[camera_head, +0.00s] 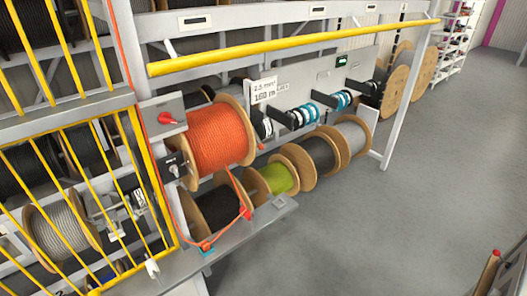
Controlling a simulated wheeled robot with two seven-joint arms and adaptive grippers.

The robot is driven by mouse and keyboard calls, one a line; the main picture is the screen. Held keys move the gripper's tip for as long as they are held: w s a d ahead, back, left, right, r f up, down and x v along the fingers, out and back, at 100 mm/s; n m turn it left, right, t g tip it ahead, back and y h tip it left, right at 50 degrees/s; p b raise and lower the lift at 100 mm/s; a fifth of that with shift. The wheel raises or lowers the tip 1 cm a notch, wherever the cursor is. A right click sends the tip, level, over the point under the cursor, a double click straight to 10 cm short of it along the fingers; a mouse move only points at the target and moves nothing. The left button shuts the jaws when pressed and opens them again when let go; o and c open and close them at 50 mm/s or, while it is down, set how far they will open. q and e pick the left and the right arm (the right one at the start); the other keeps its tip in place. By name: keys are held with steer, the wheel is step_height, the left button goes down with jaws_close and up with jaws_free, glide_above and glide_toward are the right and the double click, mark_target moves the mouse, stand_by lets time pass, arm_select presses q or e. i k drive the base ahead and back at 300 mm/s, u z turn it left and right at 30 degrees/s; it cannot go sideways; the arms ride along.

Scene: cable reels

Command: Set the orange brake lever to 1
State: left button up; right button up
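A large reel of orange cable (218,138) with wooden flanges hangs in the rack left of centre. Beside its left flange is a grey box with a red-orange lever or knob (166,118) on its face. Below that is a small dark box (173,166) with pale markings and a light knob. Which of these is the brake lever, and any number it points at, is too small to tell. Neither of my grippers is in view.
Orange cable runs down to a red-orange fitting (244,213) by a grey shelf (240,238). A yellow mesh guard (151,180) stands at the left, and a yellow bar (290,47) crosses above the reels. Lower reels (279,178) line the rack.

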mark_target(261, 147)
steer(key=z, duration=0.25)
steer(key=i, duration=0.85)
steer(key=u, duration=0.35)
